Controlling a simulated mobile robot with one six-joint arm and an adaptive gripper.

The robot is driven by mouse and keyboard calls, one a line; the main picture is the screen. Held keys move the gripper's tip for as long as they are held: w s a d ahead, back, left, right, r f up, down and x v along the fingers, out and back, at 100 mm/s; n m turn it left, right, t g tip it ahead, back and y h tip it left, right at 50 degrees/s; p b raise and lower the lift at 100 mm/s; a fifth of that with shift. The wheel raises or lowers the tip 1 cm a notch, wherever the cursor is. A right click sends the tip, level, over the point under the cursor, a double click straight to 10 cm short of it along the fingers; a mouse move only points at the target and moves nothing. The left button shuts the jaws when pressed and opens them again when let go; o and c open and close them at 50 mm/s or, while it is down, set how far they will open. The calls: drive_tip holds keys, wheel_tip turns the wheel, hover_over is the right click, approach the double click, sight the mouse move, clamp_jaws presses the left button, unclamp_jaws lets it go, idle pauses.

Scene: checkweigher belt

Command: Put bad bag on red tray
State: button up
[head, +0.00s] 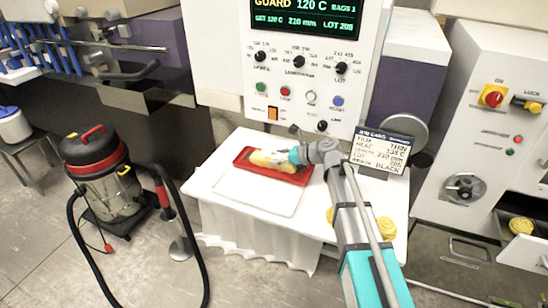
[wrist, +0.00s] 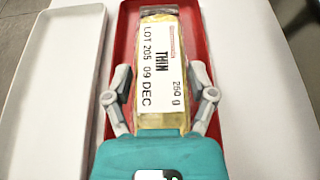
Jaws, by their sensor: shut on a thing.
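The bag (wrist: 160,65) is yellow with a white label reading THIN, 250 g, LOT 205 09 DEC. In the head view the bag (head: 271,159) is over the red tray (head: 303,178). In the wrist view the red tray (wrist: 205,50) shows around the bag on both sides. My gripper (wrist: 165,95) is shut on the near part of the bag, one finger on each side. In the head view my gripper (head: 297,155) reaches in from the right. I cannot tell whether the bag touches the tray floor.
An empty white tray (head: 255,194) lies beside the red tray on the white table (head: 215,182). A label card (head: 380,152) stands at the right, and yellow round things (head: 386,228) lie near my arm. A control panel (head: 298,75) rises behind. A vacuum cleaner (head: 105,170) stands left.

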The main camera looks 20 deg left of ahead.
drive_tip(key=o, duration=1.2)
drive_tip(key=shift+o, duration=0.2)
drive_tip(key=p+v, duration=0.4)
drive_tip(key=v, duration=0.6)
drive_tip(key=shift+d+r, duration=0.1)
drive_tip(key=shift+r, duration=0.05)
drive_tip(key=shift+p+v, duration=0.3)
drive_tip(key=shift+v, duration=0.6)
